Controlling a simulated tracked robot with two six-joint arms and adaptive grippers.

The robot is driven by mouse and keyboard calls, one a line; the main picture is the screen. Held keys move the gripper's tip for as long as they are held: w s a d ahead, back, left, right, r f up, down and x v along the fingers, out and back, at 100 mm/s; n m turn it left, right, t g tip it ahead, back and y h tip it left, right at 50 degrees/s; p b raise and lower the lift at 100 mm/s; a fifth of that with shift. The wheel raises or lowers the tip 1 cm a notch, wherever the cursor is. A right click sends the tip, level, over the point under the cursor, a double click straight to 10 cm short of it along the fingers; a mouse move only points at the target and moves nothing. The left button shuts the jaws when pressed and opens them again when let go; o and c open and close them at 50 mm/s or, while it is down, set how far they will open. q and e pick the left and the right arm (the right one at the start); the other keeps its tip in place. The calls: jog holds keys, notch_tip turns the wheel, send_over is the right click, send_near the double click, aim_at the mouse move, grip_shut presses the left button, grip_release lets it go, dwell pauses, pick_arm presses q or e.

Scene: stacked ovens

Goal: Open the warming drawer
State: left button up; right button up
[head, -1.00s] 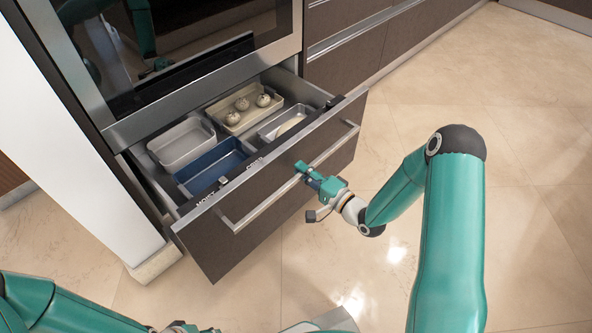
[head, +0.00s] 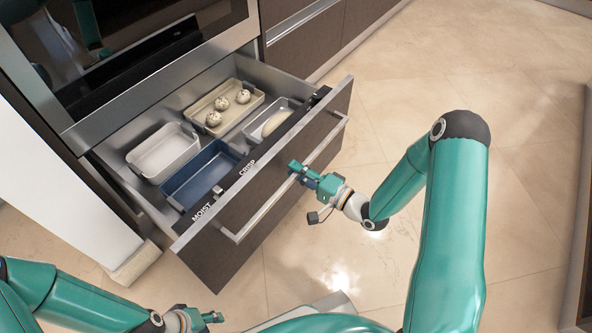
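The warming drawer (head: 262,214) is pulled well out below the oven, and its inside shows. Its bar handle (head: 262,212) runs along the dark front. My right gripper (head: 297,174) is at the handle, with its fingers around the bar near the middle; it looks shut on it, though the fingertips are small in view. My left gripper (head: 214,318) is low at the bottom of the picture, away from the drawer and empty. I cannot tell whether its fingers are apart.
In the drawer are a grey tray (head: 137,162), a blue tray (head: 168,193), a beige tray with round buns (head: 259,98) and a metal tray with a pale loaf (head: 247,134). The oven (head: 130,60) stands above. The tiled floor (head: 480,75) at right is clear.

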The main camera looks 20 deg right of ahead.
jog(key=o, duration=0.3)
jog(key=v, duration=1.2)
dwell(0.3)
